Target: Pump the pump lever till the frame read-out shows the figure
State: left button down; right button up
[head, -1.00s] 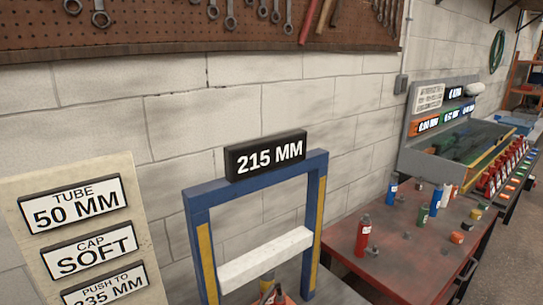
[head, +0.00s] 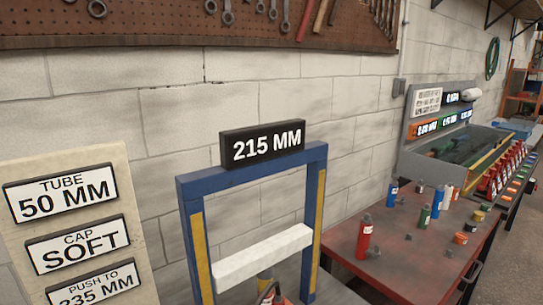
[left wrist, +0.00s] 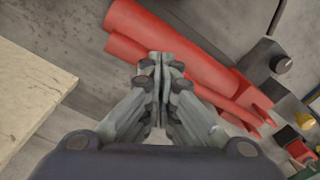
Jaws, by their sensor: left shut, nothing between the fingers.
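The frame read-out (head: 262,145) sits on top of the blue frame (head: 188,200) and shows 215 MM. A card board (head: 130,200) at the left carries the signs TUBE 50 MM, CAP SOFT and, cut by the picture edge, PUSH TO what looks like 335 MM. In the left wrist view my left gripper (left wrist: 160,62) is shut and empty, its fingertips over or against red bars (left wrist: 185,50). One of these may be the pump lever; I cannot tell whether the fingers touch it. My right gripper is not in view.
A white crossbar (head: 262,254) spans the frame, with partly cut-off red and dark parts below it. A red table (head: 400,255) at the right holds a red bottle (head: 365,238) and several small items. A grey bin (head: 408,160) stands behind.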

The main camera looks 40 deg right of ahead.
pick_arm(q)
notch_tip(320, 180, down, 4)
jog(key=shift+r+b, duration=0.15)
jog(key=shift+b, duration=1)
notch_tip(320, 180, up, 9)
jog(key=p, duration=0.4)
jog(key=shift+p, duration=0.35)
jog(key=shift+f, duration=0.2)
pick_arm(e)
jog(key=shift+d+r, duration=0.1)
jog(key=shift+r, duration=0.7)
pick_arm(q)
notch_tip(320, 180, down, 9)
jog(key=b, duration=0.7)
jog(key=shift+r, duration=0.15)
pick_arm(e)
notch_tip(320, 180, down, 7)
pick_arm(q)
jog(key=shift+r+p, duration=0.5)
jog(key=shift+r, duration=0.15)
notch_tip(320, 180, up, 8)
jog(key=p, duration=0.4)
jog(key=shift+f, duration=0.25)
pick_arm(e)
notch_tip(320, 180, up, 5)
pick_arm(q)
jog(key=shift+f, duration=0.15)
